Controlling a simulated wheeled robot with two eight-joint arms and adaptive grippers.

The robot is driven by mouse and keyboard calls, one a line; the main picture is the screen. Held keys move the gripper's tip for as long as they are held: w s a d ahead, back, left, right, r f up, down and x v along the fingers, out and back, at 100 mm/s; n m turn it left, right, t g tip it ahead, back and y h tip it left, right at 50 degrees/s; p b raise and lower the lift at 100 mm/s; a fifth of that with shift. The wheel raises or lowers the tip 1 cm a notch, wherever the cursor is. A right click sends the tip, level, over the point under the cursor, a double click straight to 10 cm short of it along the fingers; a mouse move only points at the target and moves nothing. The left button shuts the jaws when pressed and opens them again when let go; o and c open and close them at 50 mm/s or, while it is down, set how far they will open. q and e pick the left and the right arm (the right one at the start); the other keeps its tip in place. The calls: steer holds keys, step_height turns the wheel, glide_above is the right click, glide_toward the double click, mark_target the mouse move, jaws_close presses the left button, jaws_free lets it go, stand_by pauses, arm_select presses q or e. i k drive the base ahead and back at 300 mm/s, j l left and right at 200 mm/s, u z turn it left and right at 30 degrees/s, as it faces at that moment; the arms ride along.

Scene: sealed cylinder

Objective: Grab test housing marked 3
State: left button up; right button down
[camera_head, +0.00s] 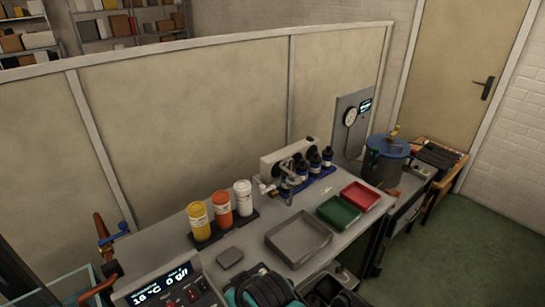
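Three upright cylinders stand in a row on a black tray (250,218) at the back left of the bench: a yellow one (199,221), an orange one (222,209) and a white one (244,198). Each has a label or markings too small to read, so I cannot tell which thing is the housing marked 3. Several dark bottles (315,163) with pale labels stand on a blue rack (319,180) to the right of them. Neither of my grippers can be made out in the view.
A grey tray (297,262), a green tray (338,212) and a red tray (360,196) sit on the bench. A metal fixture (292,178) stands by the rack. A control box (168,292) is front left; a blue-lidded bucket (387,160) is right. A panel wall (185,105) closes the back.

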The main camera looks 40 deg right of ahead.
mark_target(328, 154)
steer(key=k+l+z, duration=0.1)
steer(key=l, duration=0.65)
steer(key=k+l+z, duration=0.1)
steer(key=l, duration=0.7)
steer(key=k+l+z, duration=0.15)
steer(key=l, duration=0.65)
steer(key=k+l+z, duration=0.1)
steer(key=l, duration=0.7)
